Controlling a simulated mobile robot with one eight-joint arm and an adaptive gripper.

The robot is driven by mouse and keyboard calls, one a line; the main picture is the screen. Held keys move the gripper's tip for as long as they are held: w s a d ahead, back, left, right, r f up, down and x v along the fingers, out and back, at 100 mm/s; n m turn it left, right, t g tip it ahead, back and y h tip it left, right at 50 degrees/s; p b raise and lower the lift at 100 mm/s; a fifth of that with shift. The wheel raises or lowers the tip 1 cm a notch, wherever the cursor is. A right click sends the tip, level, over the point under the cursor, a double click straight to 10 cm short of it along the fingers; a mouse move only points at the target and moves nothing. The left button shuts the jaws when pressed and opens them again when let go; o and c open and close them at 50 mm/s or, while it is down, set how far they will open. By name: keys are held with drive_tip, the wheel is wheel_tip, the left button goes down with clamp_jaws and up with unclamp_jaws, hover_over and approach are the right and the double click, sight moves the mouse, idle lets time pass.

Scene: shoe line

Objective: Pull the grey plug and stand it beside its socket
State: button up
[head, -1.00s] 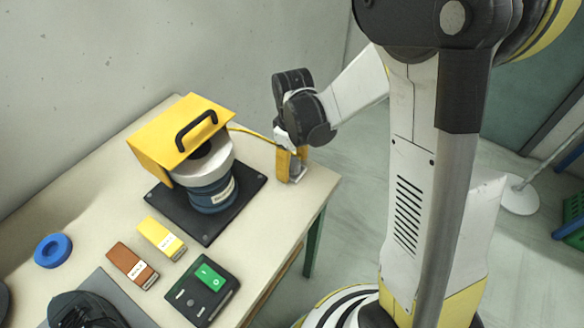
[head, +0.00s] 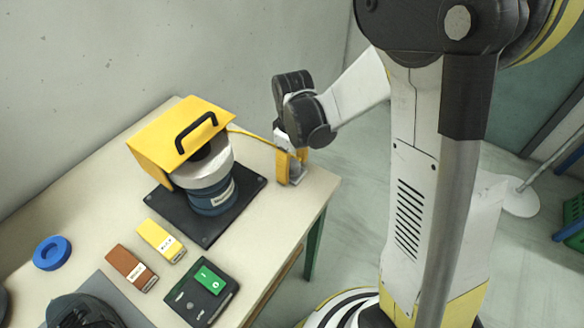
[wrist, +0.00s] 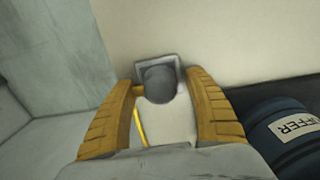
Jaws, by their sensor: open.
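The grey plug (wrist: 160,86) shows in the wrist view as a dark rounded body, at a pale square socket (wrist: 143,66) on the tabletop. My gripper (wrist: 161,80) is open, with one yellow finger on each side of the plug. Gaps show between plug and fingers. A yellow cord (wrist: 139,128) runs below the plug in the wrist view. In the head view my gripper (head: 291,166) is at the table's right corner, over the socket's metal edge (head: 297,178). The plug is mostly hidden there by the fingers.
The yellow-hooded buffer (head: 212,197) on its black base stands left of my gripper. The table edge is close to the socket.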

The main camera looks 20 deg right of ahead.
sight(293, 163)
drive_tip(key=shift+c, duration=0.6)
clamp_jaws()
drive_tip(key=shift+r, duration=0.15)
drive_tip(key=shift+r+p, duration=2.15)
drive_tip(key=shift+r, duration=0.7)
